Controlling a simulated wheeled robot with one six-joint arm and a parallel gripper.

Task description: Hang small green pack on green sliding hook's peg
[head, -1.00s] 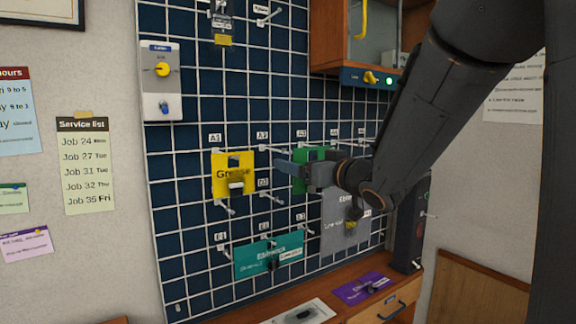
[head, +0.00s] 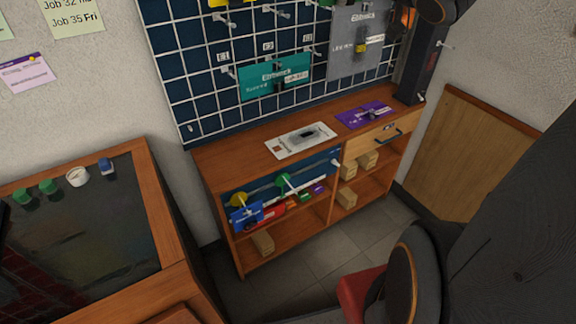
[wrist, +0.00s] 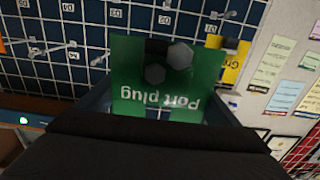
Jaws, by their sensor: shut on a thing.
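A green pack (wrist: 155,90) marked "Port plug" fills the middle of the wrist view, upside down, with a dark opening and grey hexagon shapes. My gripper (wrist: 158,108) is shut on it; the fingers are partly hidden behind it. The gripper is out of the head view. A green disc (head: 284,181) with a pale peg sticking out is on the blue rail across the cabinet's upper shelf opening; it looks like the green sliding hook. No pack is clearly seen on its peg. The pack is up by the pegboard, well above this hook.
On the same rail is a yellow disc (head: 238,199) with a blue pack (head: 246,215) close by. Red and small coloured items sit behind. The cabinet top (head: 225,150) holds a white card (head: 300,140) and a purple pack (head: 365,114). A dark-topped desk (head: 100,240) stands left.

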